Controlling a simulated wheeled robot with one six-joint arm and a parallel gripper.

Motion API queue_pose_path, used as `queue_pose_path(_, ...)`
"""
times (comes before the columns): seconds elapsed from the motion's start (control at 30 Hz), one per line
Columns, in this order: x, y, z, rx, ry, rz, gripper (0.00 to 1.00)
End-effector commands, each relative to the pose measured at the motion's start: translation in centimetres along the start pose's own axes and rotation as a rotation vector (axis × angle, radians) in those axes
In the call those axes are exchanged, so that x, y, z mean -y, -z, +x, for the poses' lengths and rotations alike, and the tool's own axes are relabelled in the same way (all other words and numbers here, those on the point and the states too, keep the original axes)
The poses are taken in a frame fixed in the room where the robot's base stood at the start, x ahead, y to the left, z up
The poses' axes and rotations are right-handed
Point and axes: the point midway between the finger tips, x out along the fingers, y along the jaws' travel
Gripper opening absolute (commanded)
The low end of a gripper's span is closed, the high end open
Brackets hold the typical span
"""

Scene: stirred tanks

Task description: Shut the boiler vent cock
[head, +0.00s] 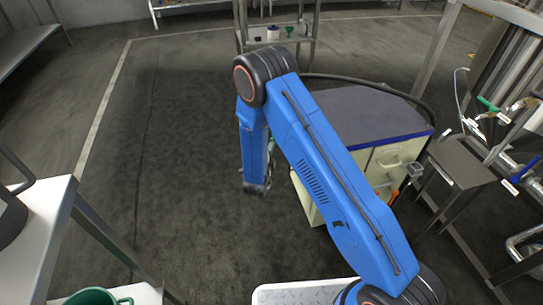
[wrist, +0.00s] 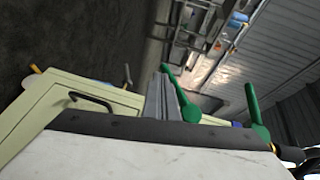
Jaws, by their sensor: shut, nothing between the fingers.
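Levered valves stand on the pipework at the right of the head view. One has a green lever (head: 487,103) and another lower down has a blue lever (head: 510,187). White tags hang by them, too small to read, so I cannot tell which valve is the boiler vent cock. The tilted wrist view shows two green levers, one near the middle (wrist: 171,88) and one at the right (wrist: 256,112).
The cream cabinet (head: 391,160) with a dark top stands between my gripper and the pipework. My forearm hides part of it. A grey stand (head: 461,160) is beside the pipes. A white table (head: 45,225) is at left. Floor left of my arm is clear.

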Motion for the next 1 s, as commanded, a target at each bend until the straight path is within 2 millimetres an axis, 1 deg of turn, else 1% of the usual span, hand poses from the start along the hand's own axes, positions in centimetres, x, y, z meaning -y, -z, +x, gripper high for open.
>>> queue_pose_path(0.03,-0.1,-0.1,0.4,-0.001,0.028,0.013,0.00)
queue_pose_path(0.2,0.4,-0.5,1.2,-0.004,0.126,0.064,0.00)
queue_pose_path(0.7,2.0,-1.0,2.4,-0.004,0.119,0.061,0.00)
queue_pose_path(1.0,2.7,-1.2,2.8,-0.004,0.118,0.061,0.00)
